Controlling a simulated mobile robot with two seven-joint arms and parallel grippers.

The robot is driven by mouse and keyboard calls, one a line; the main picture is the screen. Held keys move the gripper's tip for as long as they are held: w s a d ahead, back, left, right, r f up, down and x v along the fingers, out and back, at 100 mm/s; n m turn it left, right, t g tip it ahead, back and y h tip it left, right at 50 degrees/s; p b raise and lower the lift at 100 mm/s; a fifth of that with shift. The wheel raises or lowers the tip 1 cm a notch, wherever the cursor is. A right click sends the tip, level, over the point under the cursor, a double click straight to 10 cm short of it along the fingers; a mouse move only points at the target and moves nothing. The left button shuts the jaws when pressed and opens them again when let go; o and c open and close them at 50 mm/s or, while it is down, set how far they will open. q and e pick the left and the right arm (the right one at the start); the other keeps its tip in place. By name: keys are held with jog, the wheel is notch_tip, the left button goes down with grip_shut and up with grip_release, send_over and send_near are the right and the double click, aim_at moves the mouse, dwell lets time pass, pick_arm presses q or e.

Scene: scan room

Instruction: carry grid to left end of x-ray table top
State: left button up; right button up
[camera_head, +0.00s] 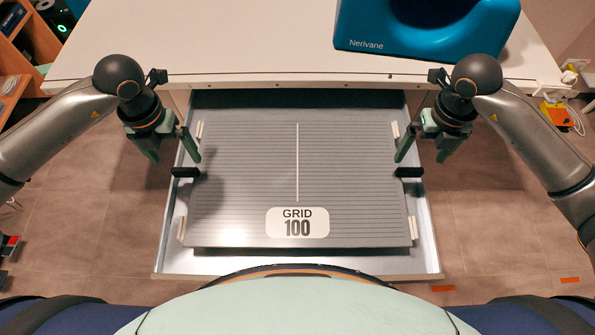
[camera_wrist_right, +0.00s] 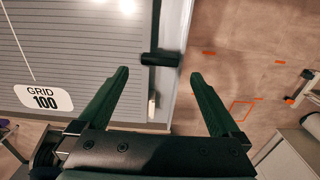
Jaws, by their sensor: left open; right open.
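The grey ribbed grid (camera_head: 245,180), labelled "GRID 100", lies flat in an open pulled-out drawer (camera_head: 430,245) below the white table top (camera_head: 240,35). Its label (camera_wrist_right: 43,98) also shows in the right wrist view. A black block sits at the grid's left side (camera_head: 185,172) and another at its right side (camera_head: 409,172). My left gripper (camera_head: 174,156) is open and empty over the left drawer edge. My right gripper (camera_head: 421,156) is open over the right edge; in the right wrist view its spread fingers (camera_wrist_right: 160,73) point toward the right black block (camera_wrist_right: 161,58), apart from it.
A blue "Nerivane" unit (camera_head: 425,30) stands on the table top's right part; the left part is clear. Shelves (camera_head: 15,50) stand at the far left. A yellow box with cables (camera_head: 556,114) is at the right. Tiled floor surrounds the drawer.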

aim_at(184, 169)
pick_arm(q)
notch_tip(184, 169, down, 6)
jog(key=shift+r, duration=0.1)
pick_arm(e)
notch_tip(184, 169, down, 6)
jog(key=shift+r, duration=0.15)
pick_arm(q)
grip_shut()
pick_arm(e)
grip_shut()
pick_arm(q)
jog(key=shift+r, duration=0.1)
jog(key=shift+w, duration=0.1)
pick_arm(e)
jog(key=shift+r, duration=0.15)
